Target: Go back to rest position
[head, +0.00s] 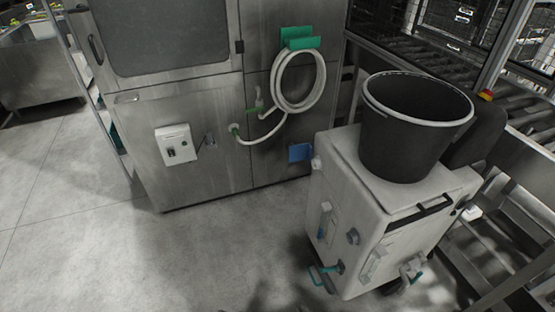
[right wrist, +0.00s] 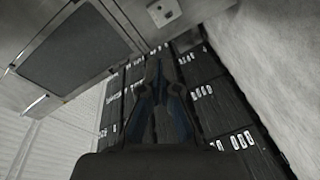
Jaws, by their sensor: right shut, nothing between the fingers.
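My right gripper (right wrist: 157,66) shows in the right wrist view as dark fingers with blue parts, their tips together and nothing held. Black crates with pale labels (right wrist: 235,142) lie beyond it in that view; no contact is visible. I cannot make out the right gripper clearly in the head view. My left gripper is in neither view. In the head view, a white wheeled cart (head: 345,205) stands right of centre with an upright black bucket (head: 400,140) on top. The bucket's inside looks dark and empty.
A steel machine cabinet (head: 190,110) stands behind, with a coiled white hose (head: 297,104) on a green holder (head: 299,38). A roller conveyor (head: 440,48) and metal frame (head: 515,190) are at the right. The grey floor (head: 80,240) is clear at left and front.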

